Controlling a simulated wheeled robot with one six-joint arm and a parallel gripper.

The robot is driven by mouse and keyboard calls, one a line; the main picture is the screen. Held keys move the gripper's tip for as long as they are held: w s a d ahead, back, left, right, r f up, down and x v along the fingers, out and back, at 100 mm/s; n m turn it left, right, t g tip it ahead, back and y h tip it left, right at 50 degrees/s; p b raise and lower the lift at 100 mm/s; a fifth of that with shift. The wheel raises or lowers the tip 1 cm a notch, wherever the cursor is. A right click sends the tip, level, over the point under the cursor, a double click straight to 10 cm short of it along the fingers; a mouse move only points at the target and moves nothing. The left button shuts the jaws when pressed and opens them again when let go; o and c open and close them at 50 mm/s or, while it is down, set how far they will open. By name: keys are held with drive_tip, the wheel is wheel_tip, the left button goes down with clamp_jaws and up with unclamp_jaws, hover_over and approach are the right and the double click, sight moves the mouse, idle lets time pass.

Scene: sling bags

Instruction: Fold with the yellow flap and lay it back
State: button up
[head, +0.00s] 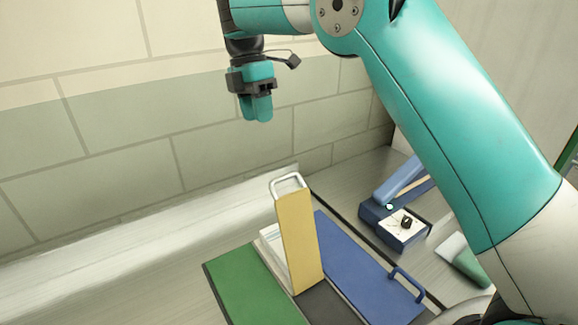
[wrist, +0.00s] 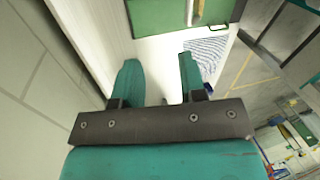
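The yellow flap (head: 298,240) stands upright in the head view, with a white loop handle (head: 287,184) on its top edge. The green flap (head: 255,290) lies flat to its left. The blue flap (head: 362,270) lies flat to its right, with a blue handle (head: 407,283). A dark grey middle panel (head: 328,304) shows at the yellow flap's foot. My gripper (head: 257,108) is high above and to the left of the yellow flap, apart from it. In the wrist view my gripper (wrist: 160,80) has its two teal fingers apart with nothing between them.
A blue device with a white-topped block (head: 404,226) stands behind the blue flap on the right. A green and white object (head: 462,262) lies further right. A tiled wall (head: 120,130) rises behind. The pale surface left of the green flap is clear.

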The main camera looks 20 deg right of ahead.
wheel_tip(320, 180, down, 6)
drive_tip(key=s+g, duration=0.2)
drive_tip(key=m+t+p, duration=0.1)
drive_tip(key=t+p, duration=0.1)
drive_tip(key=t, duration=0.1)
hover_over(286, 176)
drive_tip(key=shift+w+d+f, duration=0.25)
drive_tip(key=shift+d+f, duration=0.15)
drive_tip(key=f, duration=0.3)
drive_tip(key=shift+s+a+f, duration=0.1)
drive_tip(key=shift+a+f, duration=0.25)
drive_tip(key=shift+f, duration=0.05)
drive_tip(key=shift+a+f, duration=0.1)
